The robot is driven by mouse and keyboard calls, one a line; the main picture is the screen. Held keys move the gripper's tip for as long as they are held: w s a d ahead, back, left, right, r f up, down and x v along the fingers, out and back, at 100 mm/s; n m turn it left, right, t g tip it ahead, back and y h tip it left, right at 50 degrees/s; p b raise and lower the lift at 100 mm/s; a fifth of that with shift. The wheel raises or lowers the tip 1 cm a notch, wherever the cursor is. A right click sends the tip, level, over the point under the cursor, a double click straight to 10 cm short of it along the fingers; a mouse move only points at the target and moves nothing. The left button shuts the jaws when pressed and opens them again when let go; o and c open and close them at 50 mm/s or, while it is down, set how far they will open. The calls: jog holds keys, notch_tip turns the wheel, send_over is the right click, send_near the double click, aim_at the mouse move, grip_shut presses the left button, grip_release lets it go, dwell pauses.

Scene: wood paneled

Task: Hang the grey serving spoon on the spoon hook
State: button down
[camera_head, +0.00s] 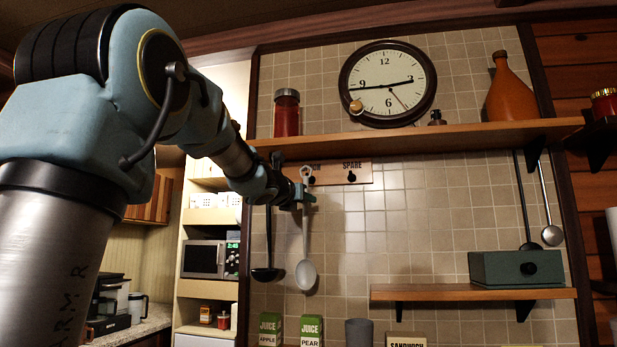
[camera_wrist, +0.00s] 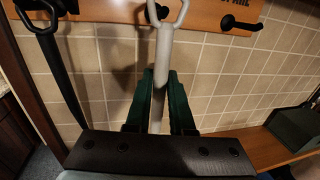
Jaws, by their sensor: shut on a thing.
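The grey serving spoon (camera_head: 305,272) hangs upright, bowl down, in front of the tiled wall. Its handle also shows in the wrist view (camera_wrist: 161,60). My gripper (camera_head: 302,197) is shut on the upper handle, just below the end loop; its green fingers (camera_wrist: 162,95) flank the handle. The wooden hook board (camera_head: 366,178) is behind the loop. A black hook (camera_wrist: 156,12) shows through or behind the loop in the wrist view; I cannot tell whether the loop is around it. The label above it is partly hidden.
A black ladle (camera_head: 268,268) hangs just left of the spoon. The spare hook (camera_head: 351,177) to the right is empty. A shelf (camera_head: 440,139) runs above the board. A lower shelf (camera_head: 470,293) with a green box (camera_head: 500,270) is at right.

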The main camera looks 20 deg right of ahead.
jog(key=shift+x, duration=0.95)
dwell(0.8)
jog(key=shift+w+d+f+b, duration=0.1)
jog(key=shift+w+f+b, duration=0.2)
jog(key=shift+w, duration=0.3)
jog(key=shift+w+d+f+b, duration=0.1)
jog(key=shift+w+f+b, duration=0.05)
jog(key=shift+f+b, duration=0.3)
dwell(1.1)
jog(key=c, duration=0.7)
grip_release()
jog(key=b+v, duration=0.3)
jog(key=v, duration=0.8)
jog(key=shift+r, duration=0.1)
